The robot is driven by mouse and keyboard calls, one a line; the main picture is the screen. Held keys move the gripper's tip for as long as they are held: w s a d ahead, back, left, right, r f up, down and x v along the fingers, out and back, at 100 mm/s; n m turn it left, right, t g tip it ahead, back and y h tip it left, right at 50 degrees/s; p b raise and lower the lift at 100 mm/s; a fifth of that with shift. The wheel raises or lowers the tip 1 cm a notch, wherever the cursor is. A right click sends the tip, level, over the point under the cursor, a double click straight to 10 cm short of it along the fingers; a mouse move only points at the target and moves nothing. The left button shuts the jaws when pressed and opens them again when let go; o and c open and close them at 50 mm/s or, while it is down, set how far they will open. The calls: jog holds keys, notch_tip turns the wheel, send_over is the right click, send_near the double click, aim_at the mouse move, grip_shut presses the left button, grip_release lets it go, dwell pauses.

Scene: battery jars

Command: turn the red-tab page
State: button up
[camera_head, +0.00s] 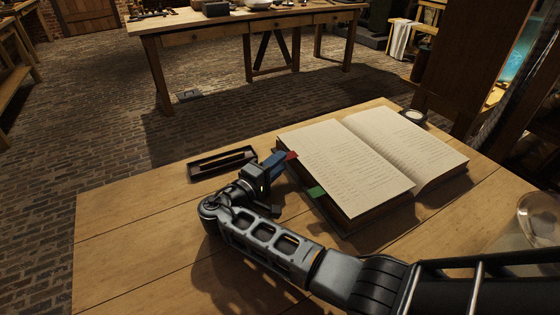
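An open book (345,165) lies on the wooden table, with lines of text on both pages. A small red tab (291,155) sticks out from the left page's edge near its far corner. A green tab (316,192) sticks out lower on the same edge. My gripper (282,159) is beside the book's left edge, with its tips right at the red tab. The fingers overlap in this view, so I cannot tell whether they are open or shut on the tab. The left page lies flat.
A dark pen tray (222,164) lies left of the book. A round, dark-rimmed object (413,116) sits behind the book, and a glass vessel (538,220) stands at the right. The table's left side (130,230) is clear. Another table stands farther back.

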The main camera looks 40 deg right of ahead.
jog(key=shift+w+d, duration=0.15)
jog(key=shift+d, duration=0.35)
grip_shut()
dwell(1.2)
